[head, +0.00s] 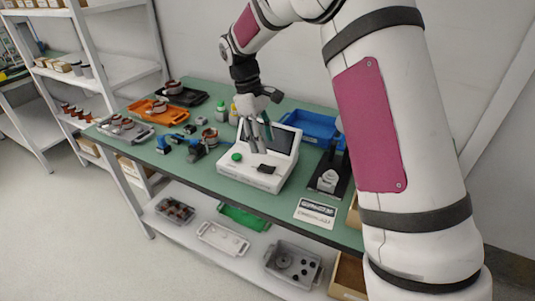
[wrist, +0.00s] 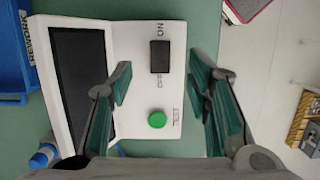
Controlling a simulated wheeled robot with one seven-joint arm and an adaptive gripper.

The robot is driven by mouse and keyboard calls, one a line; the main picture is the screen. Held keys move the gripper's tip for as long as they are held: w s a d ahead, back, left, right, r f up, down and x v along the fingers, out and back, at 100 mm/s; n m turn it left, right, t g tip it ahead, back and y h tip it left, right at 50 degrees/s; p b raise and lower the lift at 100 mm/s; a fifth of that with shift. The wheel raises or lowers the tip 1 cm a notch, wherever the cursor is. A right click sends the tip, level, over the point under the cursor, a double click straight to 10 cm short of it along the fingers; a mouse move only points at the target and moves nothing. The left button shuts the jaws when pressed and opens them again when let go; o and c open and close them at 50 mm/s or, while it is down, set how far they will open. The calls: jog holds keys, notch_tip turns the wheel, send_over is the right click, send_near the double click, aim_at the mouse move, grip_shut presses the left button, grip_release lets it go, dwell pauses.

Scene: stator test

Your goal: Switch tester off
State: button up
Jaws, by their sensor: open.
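The tester is a white box (head: 262,181) with a dark screen, standing on the green table; it fills the middle of the wrist view (wrist: 137,35). I cannot tell which way the rocker is tipped. A green button (wrist: 157,119) marked TEST sits on the same panel. My gripper (head: 260,143) is open and empty above the panel. In the wrist view its teal fingers (wrist: 163,82) stand either side of the panel, with the switch beyond the fingertips.
A blue bin (head: 311,125) stands behind the tester. A black stand with a white part (head: 328,180) is to its right, and a printed card (head: 315,212) lies at the front edge. Bottles, blue tools and an orange tray (head: 160,112) stand to the left.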

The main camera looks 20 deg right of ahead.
jog(key=shift+v, duration=2.1)
jog(key=s+d+r+m+t+y+p, duration=0.1)
jog(key=s+d+r+m+t+p, duration=0.2)
jog(key=s+r, duration=1.3)
jog(key=s+f+m+t, duration=0.1)
jog(key=s+m, duration=0.2)
jog(key=s, duration=0.7)
jog(key=s+a+f+m+t+y, duration=0.1)
jog(key=s+f+m+t, duration=0.1)
jog(key=s, duration=0.7)
jog(key=shift+s+m+p, duration=0.4)
jog(key=shift+m, duration=0.1)
